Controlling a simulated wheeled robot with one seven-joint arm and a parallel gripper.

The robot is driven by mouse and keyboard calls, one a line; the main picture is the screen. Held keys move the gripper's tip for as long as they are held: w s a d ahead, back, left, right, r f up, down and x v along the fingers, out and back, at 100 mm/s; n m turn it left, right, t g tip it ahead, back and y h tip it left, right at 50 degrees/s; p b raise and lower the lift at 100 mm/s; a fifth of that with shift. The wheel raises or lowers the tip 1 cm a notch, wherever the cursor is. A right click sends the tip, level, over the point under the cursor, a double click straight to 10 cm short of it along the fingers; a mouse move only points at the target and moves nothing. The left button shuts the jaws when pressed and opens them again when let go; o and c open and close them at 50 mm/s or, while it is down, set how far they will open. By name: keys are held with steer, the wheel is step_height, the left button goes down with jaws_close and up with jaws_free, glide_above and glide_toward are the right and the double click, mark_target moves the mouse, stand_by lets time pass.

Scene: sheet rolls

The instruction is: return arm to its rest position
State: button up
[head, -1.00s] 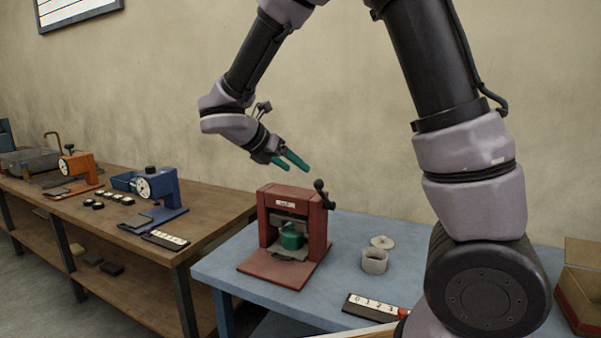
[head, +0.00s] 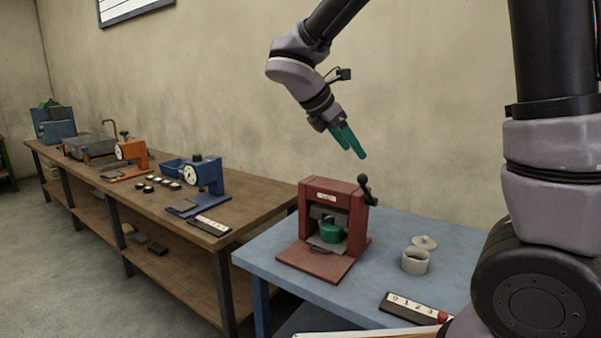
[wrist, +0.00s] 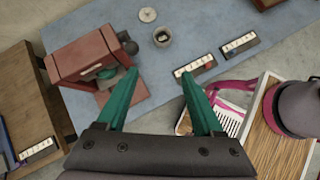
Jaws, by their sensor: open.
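My gripper (head: 352,143) has green fingers and hangs in the air above the red sheet roller (head: 330,215) in the head view. Its fingers point down and to the right. In the wrist view my gripper (wrist: 160,108) shows its two fingers spread apart with nothing between them. The red roller stands on the blue table (head: 378,262) with a green piece (head: 330,233) inside it. The roller also shows at upper left in the wrist view (wrist: 85,62).
A small pale pot (head: 415,262) with its lid (head: 424,242) beside it and a numbered strip (head: 410,307) are on the blue table. A wooden bench (head: 250,210) carries an orange device (head: 130,153) and a blue device (head: 208,178). A wooden tray (wrist: 285,140) shows in the wrist view.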

steer(key=s+d+r+m+t+y, duration=0.1)
steer(key=s+d+r+m+y, duration=0.2)
steer(key=m, duration=1)
steer(key=s+d+r+m+t+y, duration=0.2)
steer(key=s+d+r+m+y, duration=0.2)
steer(key=m, duration=0.9)
steer(key=s+d+y, duration=0.2)
steer(key=s+d, duration=0.2)
steer(key=s, duration=0.2)
steer(key=shift+s, duration=0.2)
steer(key=shift+d, duration=0.1)
